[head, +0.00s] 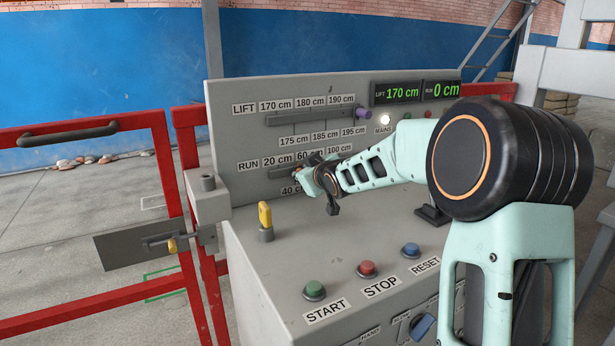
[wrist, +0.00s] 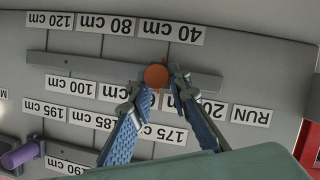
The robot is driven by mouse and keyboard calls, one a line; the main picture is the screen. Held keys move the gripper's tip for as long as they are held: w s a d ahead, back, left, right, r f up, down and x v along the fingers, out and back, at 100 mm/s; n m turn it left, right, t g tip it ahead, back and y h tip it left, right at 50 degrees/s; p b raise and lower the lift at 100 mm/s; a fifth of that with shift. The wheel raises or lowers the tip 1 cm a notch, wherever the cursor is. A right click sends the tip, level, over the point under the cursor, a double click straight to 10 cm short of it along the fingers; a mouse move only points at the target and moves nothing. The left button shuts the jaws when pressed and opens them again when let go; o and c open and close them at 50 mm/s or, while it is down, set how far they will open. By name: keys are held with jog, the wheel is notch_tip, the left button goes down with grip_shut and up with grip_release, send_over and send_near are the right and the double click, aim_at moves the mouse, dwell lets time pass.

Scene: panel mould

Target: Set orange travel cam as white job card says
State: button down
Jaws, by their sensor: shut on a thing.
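The orange travel cam (wrist: 156,75) is a round knob on the grey RUN rail (wrist: 205,82). In the head view my gripper (head: 303,174) is at the left part of the lower rail and hides the cam. The 60 cm label (head: 308,155) is partly covered by my gripper. The RUN display (head: 441,90) reads 0 cm. No white job card is clearly in view.
A purple knob (head: 363,113) sits at the right end of the upper LIFT rail (head: 310,118); the LIFT display (head: 395,92) reads 170 cm. The MAINS lamp (head: 385,119) is lit. A yellow key (head: 265,215) and green, red and blue buttons are on the desk. Red gates stand left.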

jog(key=shift+s+a, duration=0.1)
jog(key=shift+a, duration=0.1)
dwell(0.3)
jog(key=c, duration=1.8)
grip_release()
jog(key=v, duration=1.2)
